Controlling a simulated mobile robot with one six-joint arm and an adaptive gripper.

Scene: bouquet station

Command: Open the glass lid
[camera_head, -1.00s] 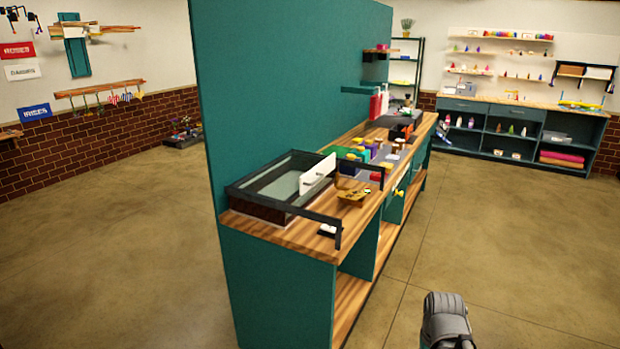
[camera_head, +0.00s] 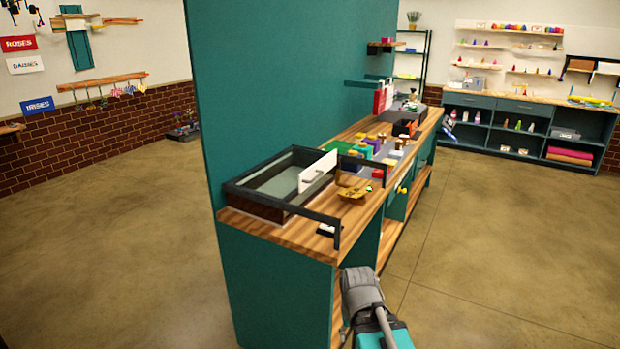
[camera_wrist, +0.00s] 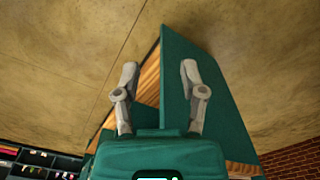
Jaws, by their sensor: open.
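The glass lid (camera_head: 277,181) lies flat and closed in a dark frame on top of a box at the near end of the wooden counter. A black rail (camera_head: 337,230) stands at the counter's front corner. My gripper (camera_wrist: 157,75) shows in the wrist view with its two grey fingers apart and nothing between them. It faces the teal end panel and floor, away from the lid. The head view shows only part of my arm at the bottom, below and right of the counter; the fingers are hidden there.
A golden-brown dish (camera_head: 353,193) and several coloured blocks stand further along the counter (camera_head: 268,233). A tall teal partition (camera_head: 290,80) backs the counter. Open shelves lie under its front. The concrete floor (camera_head: 480,260) to the right is clear.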

